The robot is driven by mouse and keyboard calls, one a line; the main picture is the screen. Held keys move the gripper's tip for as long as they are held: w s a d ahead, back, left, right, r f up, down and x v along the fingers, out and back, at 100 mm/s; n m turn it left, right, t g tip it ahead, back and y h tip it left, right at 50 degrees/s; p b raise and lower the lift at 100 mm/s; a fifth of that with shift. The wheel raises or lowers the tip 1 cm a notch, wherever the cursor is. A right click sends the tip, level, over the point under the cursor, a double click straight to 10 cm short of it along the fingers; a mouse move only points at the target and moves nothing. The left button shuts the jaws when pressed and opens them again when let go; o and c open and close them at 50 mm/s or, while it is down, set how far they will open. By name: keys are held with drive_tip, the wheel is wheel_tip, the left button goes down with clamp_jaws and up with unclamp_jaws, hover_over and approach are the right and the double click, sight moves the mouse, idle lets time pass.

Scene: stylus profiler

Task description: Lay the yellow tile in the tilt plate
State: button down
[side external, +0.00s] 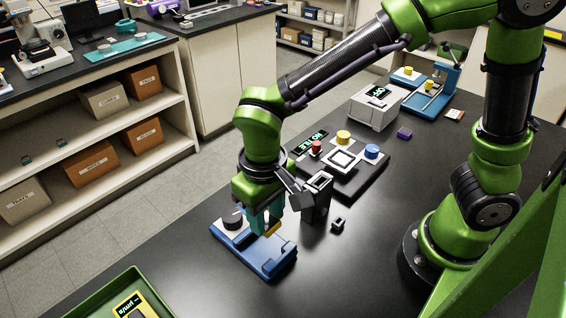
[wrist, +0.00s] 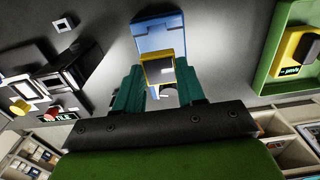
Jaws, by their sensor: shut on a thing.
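The yellow tile (wrist: 158,70) is held between the two teal fingers of my gripper (wrist: 160,76), and its face looks grey inside a yellow rim. In the side view a yellow edge of the tile (side external: 272,229) shows at the fingertips of my gripper (side external: 263,224). A blue fixture (side external: 270,264), which I take to be the tilt plate, lies on the bench below the gripper, with a dark round knob at its left end. It also shows beyond the tile in the wrist view (wrist: 158,38). Whether tile and plate touch is unclear.
A dark base with coloured knobs (side external: 350,180) is behind. A green tray (side external: 92,300) is at the front left.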

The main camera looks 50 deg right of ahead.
drive_tip(key=r, duration=0.6)
drive_tip(key=shift+w+d, duration=0.2)
drive_tip(key=shift+d, duration=0.05)
drive_tip(key=w+d+m, duration=0.5)
drive_tip(key=d+m, duration=0.3)
drive_tip(key=d, duration=0.5)
drive_tip(key=m, duration=1)
hover_over(341, 159)
wheel_tip(341, 159, down, 5)
drive_tip(key=shift+f, duration=0.1)
drive_tip(key=shift+f, duration=0.1)
drive_tip(key=shift+f, duration=2.45)
drive_tip(key=shift+f, duration=0.4)
drive_tip(key=shift+f, duration=0.35)
